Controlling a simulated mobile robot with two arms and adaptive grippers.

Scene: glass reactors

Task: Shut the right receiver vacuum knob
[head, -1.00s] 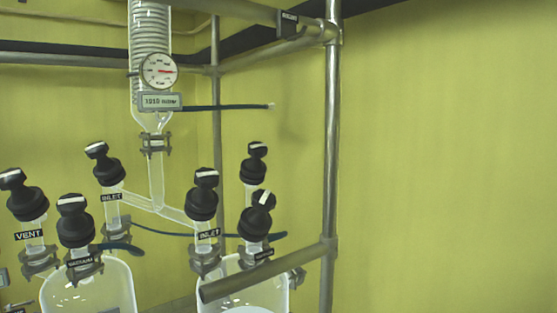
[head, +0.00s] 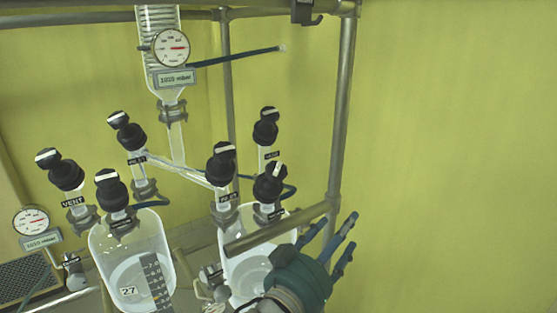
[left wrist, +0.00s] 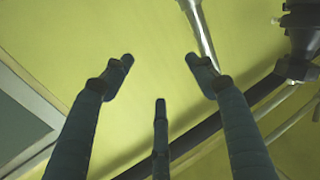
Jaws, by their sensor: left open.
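The right receiver (head: 236,268) is a clear glass vessel behind a slanted metal bar. Its front black knob (head: 268,187) seems to be the vacuum knob; its label is too small to read. Its white mark is tilted, unlike the near-level marks on neighbouring knobs. My left gripper (head: 338,236) is at lower right in the head view, below and right of that knob and apart from it. Its fingers are spread and empty, pointing up and right near the metal post. The left wrist view shows the open fingers (left wrist: 160,72) with yellow wall beyond. My right gripper is not in view.
The metal post (head: 342,130) and slanted bar (head: 275,228) stand close to my left gripper. The inlet knob (head: 221,163) and a rear knob (head: 265,132) crowd the vacuum knob. The left receiver (head: 120,250) stands left. Space before the right wall is clear.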

